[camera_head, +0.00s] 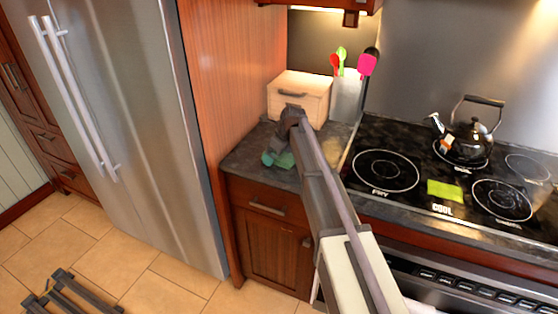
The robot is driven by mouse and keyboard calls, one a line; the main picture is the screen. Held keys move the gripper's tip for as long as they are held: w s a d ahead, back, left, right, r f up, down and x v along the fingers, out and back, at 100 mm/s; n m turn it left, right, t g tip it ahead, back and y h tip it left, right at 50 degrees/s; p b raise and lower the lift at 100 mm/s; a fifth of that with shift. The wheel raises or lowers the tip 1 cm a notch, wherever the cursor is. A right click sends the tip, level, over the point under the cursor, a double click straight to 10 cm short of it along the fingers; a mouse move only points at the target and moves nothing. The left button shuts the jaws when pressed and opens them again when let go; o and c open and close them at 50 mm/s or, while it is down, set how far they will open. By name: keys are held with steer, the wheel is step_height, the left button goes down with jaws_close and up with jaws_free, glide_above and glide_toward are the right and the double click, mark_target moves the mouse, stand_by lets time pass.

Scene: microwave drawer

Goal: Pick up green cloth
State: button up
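A dark green cloth-like piece (284,160) lies on the dark counter left of the stove, near the counter's front edge. A flat lime-green piece (444,190) lies on the cooktop between the burners; I cannot tell if it is cloth or sponge. My arm reaches from the lower right to the counter. My gripper (273,149) points down at the dark green piece and partly covers it. It is right above or at the piece; whether they touch is unclear. The fingers are too small and dark to tell whether they are open or shut.
A light wooden box (299,98) stands behind my wrist, with a utensil holder (346,100) beside it. A kettle (467,138) stands on the black cooktop (400,208). A wood panel (238,80) and steel fridge (150,120) bound the counter's left. A dark frame (75,292) lies on the floor.

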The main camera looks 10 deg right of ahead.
steer(key=shift+f, duration=0.15)
steer(key=shift+c, duration=0.4)
steer(key=c, duration=0.9)
step_height(320, 180, up, 10)
steer(key=p, duration=1)
steer(key=shift+r, duration=0.2)
